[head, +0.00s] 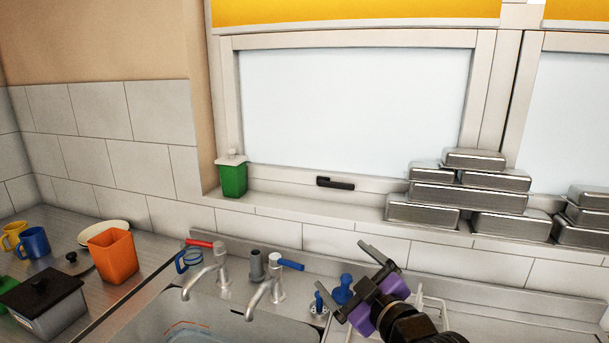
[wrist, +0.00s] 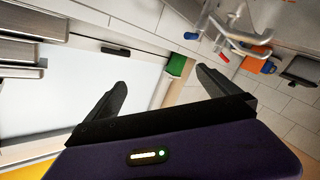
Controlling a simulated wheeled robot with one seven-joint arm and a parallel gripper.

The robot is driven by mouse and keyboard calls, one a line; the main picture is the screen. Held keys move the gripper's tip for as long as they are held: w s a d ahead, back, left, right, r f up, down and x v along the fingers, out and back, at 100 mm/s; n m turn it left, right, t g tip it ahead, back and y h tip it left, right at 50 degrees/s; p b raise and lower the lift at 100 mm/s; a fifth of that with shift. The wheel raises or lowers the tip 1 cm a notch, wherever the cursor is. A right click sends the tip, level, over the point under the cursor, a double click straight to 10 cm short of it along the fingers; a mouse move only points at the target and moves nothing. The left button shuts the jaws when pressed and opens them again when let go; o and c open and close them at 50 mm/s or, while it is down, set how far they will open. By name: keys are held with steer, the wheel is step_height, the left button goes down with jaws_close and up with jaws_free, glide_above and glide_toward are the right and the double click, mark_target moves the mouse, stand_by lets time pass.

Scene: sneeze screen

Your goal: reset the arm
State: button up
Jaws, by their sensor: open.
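My gripper (head: 350,283) is at the lower right of the head view, purple with grey fingers, raised above the back edge of the sink. Its fingers are spread apart and nothing shows between them. In the wrist view my gripper (wrist: 165,88) also has its two dark fingers apart, with the window and wall beyond. My black arm reaches in from the bottom right corner of the head view.
A sink (head: 215,318) with two taps (head: 265,295) lies left of my gripper. Metal pans (head: 465,195) are stacked on the sill. A green container (head: 232,178) stands there too. An orange container (head: 113,255) and mugs (head: 34,242) stand at left.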

steer(key=s+d+f+m+h, duration=0.2)
steer(key=s+d+f+m, duration=0.1)
steer(key=s, duration=1.3)
steer(key=s+d+f+m+h, duration=0.2)
steer(key=s+d+f+m, duration=0.2)
steer(key=s, duration=1.3)
steer(key=s+d+f+m+h, duration=0.2)
steer(key=s+d+f+m, duration=0.2)
steer(key=s, duration=1.3)
steer(key=shift+s+d+f+g+h, duration=0.2)
steer(key=shift+d+f+g+h, duration=0.1)
steer(key=shift+f, duration=0.45)
